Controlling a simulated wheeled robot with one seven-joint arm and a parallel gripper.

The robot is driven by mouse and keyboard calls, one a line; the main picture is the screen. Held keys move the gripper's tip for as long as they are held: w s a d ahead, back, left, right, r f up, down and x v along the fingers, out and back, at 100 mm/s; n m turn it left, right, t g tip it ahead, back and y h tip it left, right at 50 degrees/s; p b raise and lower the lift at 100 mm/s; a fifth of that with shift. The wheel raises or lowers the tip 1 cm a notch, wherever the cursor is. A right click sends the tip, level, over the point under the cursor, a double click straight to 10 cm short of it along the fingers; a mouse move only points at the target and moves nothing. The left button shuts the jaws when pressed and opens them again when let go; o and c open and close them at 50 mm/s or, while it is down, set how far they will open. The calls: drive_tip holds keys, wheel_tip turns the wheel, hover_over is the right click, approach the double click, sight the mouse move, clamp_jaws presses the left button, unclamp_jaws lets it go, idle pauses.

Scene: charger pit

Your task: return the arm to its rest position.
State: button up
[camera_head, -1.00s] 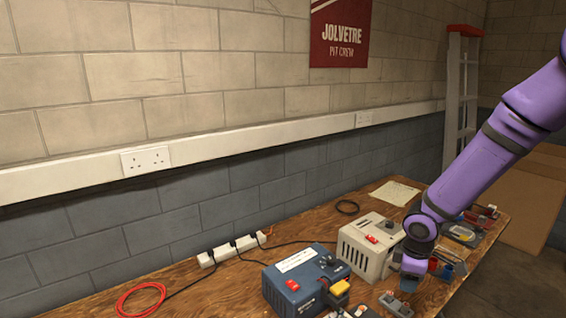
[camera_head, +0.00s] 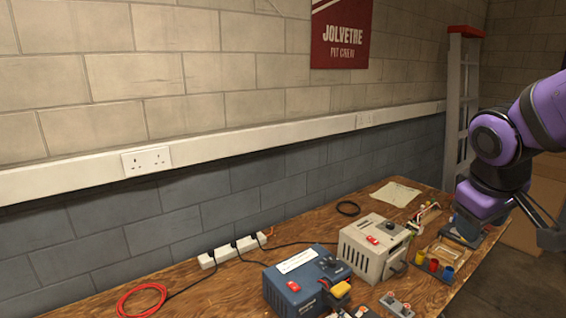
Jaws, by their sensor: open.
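My purple arm (camera_head: 541,112) is folded at the right edge, raised beside the far right end of the wooden bench. My gripper (camera_head: 548,228) shows as a dark grey part below the arm's purple wrist, partly cut off by the right edge of the picture. It is open, and I see nothing held in it. It is apart from the chargers on the bench.
The bench (camera_head: 205,292) holds a blue charger (camera_head: 300,280), a grey charger (camera_head: 372,248), a white power strip (camera_head: 232,248), a red cable coil (camera_head: 141,299) and a tray of coloured caps (camera_head: 436,267). A ladder (camera_head: 460,95) stands behind my arm.

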drive_tip(key=s+a+r+m+t+y, duration=0.1)
drive_tip(key=s+r, duration=0.4)
drive_tip(key=s, duration=0.5)
drive_tip(key=shift+s+a+r+m+t+y, duration=0.25)
drive_tip(key=shift+a+r+m+t+y, duration=0.15)
drive_tip(key=shift+a+m+y, duration=0.5)
